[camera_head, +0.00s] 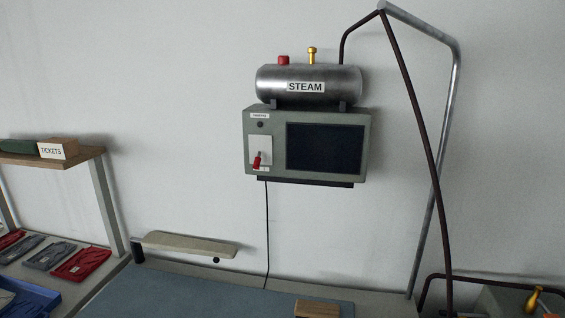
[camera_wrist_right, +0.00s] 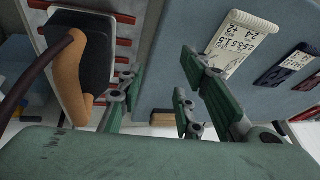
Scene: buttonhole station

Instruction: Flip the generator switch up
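The generator (camera_head: 247,150) is a grey-green box on the wall, with a dark screen and a steel STEAM tank on top. Its switch (camera_head: 257,162) has a red grip on a white plate at the left of the box front. The red grip sits low on the plate, and the lever looks down. My right gripper (camera_wrist_right: 158,80) shows in the right wrist view with its green fingers spread apart and nothing between them. It is away from the switch, which that view does not show. My left gripper is in neither view.
In the right wrist view, an iron with a tan handle (camera_wrist_right: 70,80) rests by red bars at left, and a white printed tag (camera_wrist_right: 240,45) lies on the blue-grey surface. A pipe frame (camera_head: 447,140) stands right of the generator. A shelf (camera_head: 85,155) is at left. Wall around the switch is clear.

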